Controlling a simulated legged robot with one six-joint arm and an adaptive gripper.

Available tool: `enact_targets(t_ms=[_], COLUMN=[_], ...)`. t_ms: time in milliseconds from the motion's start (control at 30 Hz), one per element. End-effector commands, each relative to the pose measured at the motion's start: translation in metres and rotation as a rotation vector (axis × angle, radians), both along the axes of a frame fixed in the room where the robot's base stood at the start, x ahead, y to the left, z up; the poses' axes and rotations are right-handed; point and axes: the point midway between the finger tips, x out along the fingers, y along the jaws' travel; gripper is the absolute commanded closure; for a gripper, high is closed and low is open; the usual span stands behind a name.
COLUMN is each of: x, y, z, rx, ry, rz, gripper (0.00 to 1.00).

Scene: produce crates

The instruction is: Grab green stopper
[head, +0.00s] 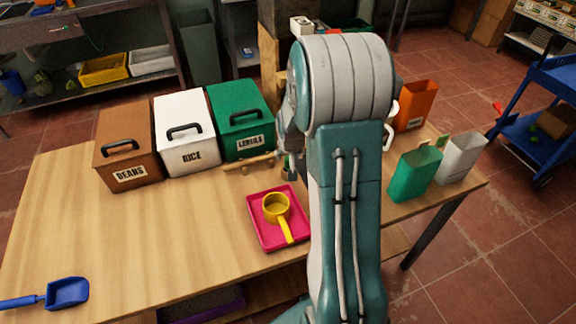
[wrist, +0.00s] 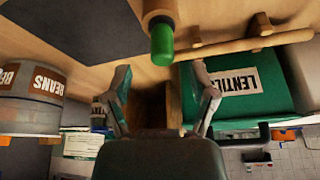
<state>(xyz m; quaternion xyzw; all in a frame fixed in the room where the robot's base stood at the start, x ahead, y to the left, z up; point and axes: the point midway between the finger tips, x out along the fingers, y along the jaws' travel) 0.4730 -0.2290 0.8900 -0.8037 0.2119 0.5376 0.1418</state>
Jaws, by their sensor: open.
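In the wrist view, the green stopper (wrist: 162,45) is a short green cylinder at the end of a brownish round body (wrist: 158,12). It lies ahead of my gripper (wrist: 163,92), roughly centred between the two fingers. The fingers are spread, nothing is between them, and the stopper is apart from them. In the head view my arm hides most of the gripper and the stopper cannot be made out clearly.
The green lentils bin (head: 240,120), white rice bin (head: 186,133) and brown beans bin (head: 127,147) stand left of my arm. A wooden rail (head: 249,163) lies before the lentils bin. A pink tray (head: 262,235) holds a yellow scoop (head: 277,207). The table's (head: 150,235) left part is mostly clear.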

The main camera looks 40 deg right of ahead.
Motion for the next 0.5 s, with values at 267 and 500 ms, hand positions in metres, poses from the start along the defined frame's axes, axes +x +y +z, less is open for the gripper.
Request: enact_targets(t_ms=[267,500], x=[0.01,0.011], y=[-0.003,-0.004], z=[-0.028,-0.028], rx=[0.0,0.0], ry=[0.001,0.0], rz=[0.0,0.0], gripper=[0.27,0.36])
